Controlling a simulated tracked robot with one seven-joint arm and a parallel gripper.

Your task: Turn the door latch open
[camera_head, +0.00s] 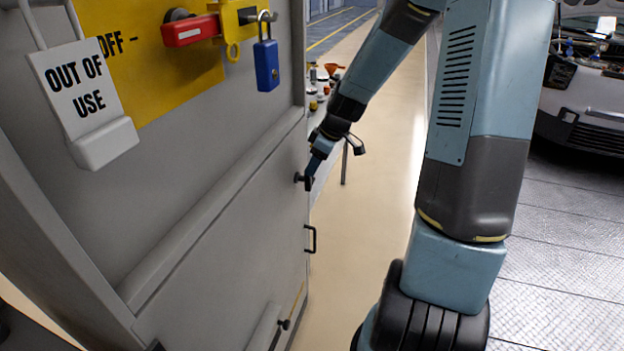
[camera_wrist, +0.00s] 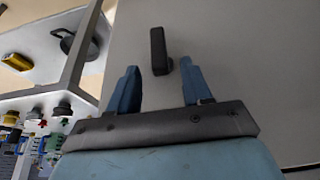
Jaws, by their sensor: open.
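The door latch is a short dark bar (camera_wrist: 158,50) on the grey door panel (camera_wrist: 235,45) in the wrist view. It points up and down in that picture and lies between and just beyond my two blue fingertips. My gripper (camera_wrist: 159,68) is open, one finger on each side of the latch line, with no visible contact. In the head view my gripper (camera_head: 312,173) is at the right edge of the grey cabinet door (camera_head: 220,250), by the dark latch (camera_head: 299,178), which it partly hides.
A black pull handle (camera_head: 311,239) sits below the latch. A blue padlock (camera_head: 266,62), a red lever (camera_head: 190,31) and an OUT OF USE sign (camera_head: 85,95) are on the upper cabinet. A bench with containers (camera_head: 322,85) stands behind my gripper. Floor (camera_head: 365,215) is clear right of the cabinet.

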